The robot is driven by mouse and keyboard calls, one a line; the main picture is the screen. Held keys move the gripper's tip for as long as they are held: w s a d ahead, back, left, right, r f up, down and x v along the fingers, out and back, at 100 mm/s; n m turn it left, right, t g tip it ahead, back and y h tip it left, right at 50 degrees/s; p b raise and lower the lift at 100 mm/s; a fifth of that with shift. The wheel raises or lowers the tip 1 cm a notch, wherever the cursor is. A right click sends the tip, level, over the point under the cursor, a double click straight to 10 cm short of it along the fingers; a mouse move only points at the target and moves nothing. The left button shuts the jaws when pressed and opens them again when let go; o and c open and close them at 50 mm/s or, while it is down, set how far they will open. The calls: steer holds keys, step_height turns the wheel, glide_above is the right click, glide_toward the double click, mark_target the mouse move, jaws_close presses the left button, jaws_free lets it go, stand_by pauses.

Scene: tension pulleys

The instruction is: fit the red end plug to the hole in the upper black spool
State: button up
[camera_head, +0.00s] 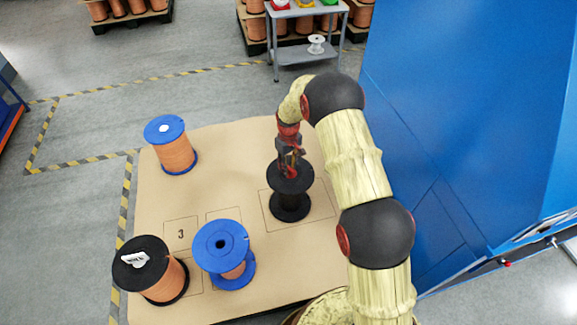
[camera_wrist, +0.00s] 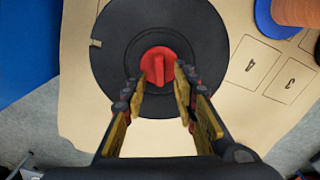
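The upper black spool (camera_head: 290,203) stands upright on the brown board, directly below my gripper (camera_head: 290,160). Its round black top flange (camera_wrist: 110,60) fills the middle of the wrist view. The red end plug (camera_wrist: 158,66) is at the flange's centre, with its raised grip bar upward. The plug covers the hole; how deep it sits I cannot tell. My gripper also shows in the wrist view (camera_wrist: 160,80), with its yellow-padded fingers apart, one on each side of the plug's grip bar. I see a gap between fingers and bar.
On the board (camera_head: 215,150) stand a blue spool with orange winding (camera_head: 175,154), a blue spool with an open centre hole (camera_head: 222,245) and a black spool with a white label (camera_head: 150,270). A blue cabinet (camera_head: 470,120) stands close at right; a grey cart (camera_head: 305,52) is behind.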

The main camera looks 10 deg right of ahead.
step_height(320, 180, up, 12)
stand_by(0.7)
stand_by(0.4)
steer(key=s+m+g, duration=0.1)
steer(key=s+m, duration=0.1)
steer(key=s, duration=0.6)
steer(key=s+r+m+t, duration=0.2)
steer(key=s+r+t, duration=0.4)
steer(key=s+r, duration=2.2)
steer(key=s, duration=0.3)
steer(key=shift+s+d+r+t+p, duration=0.25)
steer(key=shift+s+t+p, duration=0.05)
steer(key=shift+p, duration=0.05)
